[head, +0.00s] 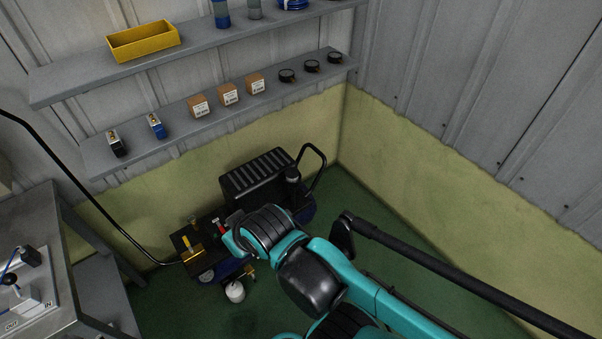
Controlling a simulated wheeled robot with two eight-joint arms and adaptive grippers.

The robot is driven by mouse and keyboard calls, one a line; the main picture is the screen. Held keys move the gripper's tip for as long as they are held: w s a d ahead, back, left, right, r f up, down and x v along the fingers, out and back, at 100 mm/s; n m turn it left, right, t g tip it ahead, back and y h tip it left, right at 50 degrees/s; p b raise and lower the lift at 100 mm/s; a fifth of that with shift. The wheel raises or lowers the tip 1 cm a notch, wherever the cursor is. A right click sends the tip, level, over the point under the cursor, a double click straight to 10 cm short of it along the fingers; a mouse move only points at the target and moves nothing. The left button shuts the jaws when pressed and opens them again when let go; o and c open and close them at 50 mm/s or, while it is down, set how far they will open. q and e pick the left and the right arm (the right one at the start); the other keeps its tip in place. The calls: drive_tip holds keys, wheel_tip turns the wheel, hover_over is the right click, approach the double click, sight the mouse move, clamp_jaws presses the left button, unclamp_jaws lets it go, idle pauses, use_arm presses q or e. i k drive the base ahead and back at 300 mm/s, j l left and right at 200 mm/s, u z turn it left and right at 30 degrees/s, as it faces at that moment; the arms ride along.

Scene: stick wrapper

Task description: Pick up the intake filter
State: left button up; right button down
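I cannot tell for sure which thing is the intake filter. A black compressor (258,176) stands on the green floor near the corner. A dark cylinder (293,174) sits at its right end, and a white round part (235,292) is low at its front. My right arm, teal and black, reaches in from the lower right. Its far end, with the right gripper (232,238), is over the front of the compressor and hides part of it. The fingers are too small and dark to read. My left gripper is not in view.
The lower wall shelf (184,129) holds several brown boxes (228,94), several black round parts (312,66) and two small boxed parts. The upper shelf (80,83) holds a yellow bin (143,41). A metal table (40,224) stands at left. A thin black hose runs to the compressor.

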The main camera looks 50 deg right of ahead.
sight(292, 174)
drive_tip(key=z, duration=1.5)
drive_tip(key=i+z, duration=0.35)
drive_tip(key=i+j+z, duration=0.1)
drive_tip(key=z, duration=0.25)
drive_tip(key=i+j+z, duration=0.2)
drive_tip(key=z, duration=0.15)
drive_tip(key=i, duration=0.1)
